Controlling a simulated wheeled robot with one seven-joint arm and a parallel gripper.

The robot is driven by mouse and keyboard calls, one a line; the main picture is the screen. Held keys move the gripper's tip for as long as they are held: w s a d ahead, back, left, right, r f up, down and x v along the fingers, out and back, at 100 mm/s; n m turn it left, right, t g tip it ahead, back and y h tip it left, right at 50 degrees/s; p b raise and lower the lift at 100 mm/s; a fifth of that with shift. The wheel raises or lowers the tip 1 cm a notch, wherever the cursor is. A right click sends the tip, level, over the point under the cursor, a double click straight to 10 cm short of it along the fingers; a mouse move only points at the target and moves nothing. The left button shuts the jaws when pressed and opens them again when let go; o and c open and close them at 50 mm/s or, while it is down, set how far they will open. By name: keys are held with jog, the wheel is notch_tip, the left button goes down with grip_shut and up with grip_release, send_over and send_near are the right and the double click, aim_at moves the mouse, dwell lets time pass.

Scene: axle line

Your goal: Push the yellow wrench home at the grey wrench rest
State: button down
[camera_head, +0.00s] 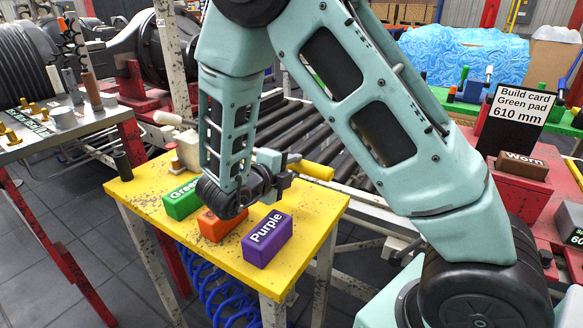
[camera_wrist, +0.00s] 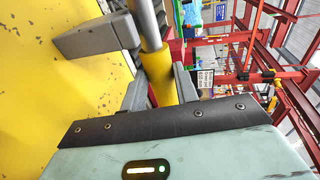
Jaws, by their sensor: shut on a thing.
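The yellow wrench shows in the wrist view with a yellow grip (camera_wrist: 160,76) and a grey metal shaft (camera_wrist: 148,25) running to the top edge. My gripper (camera_wrist: 159,88) is shut on the yellow grip. A grey block, apparently the wrench rest (camera_wrist: 92,38), stands on the yellow table just left of the shaft; I cannot tell whether they touch or whether the shaft is seated. In the head view my gripper (camera_head: 283,174) is at the table's far right edge, with the yellow grip (camera_head: 316,170) sticking out to its right. My arm hides most of the rest there.
On the yellow table (camera_head: 150,196) stand a green block (camera_head: 182,204), an orange block (camera_head: 222,226) and a purple block (camera_head: 266,240), close below my forearm. A roller conveyor (camera_head: 325,145) lies behind.

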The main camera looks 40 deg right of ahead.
jog(key=shift+f, duration=0.15)
jog(key=c, duration=1.1)
grip_release()
jog(key=shift+o, duration=0.5)
jog(key=shift+a, duration=0.1)
jog(key=b+v, duration=0.1)
jog(key=v, duration=1.6)
jog(key=shift+a, duration=0.1)
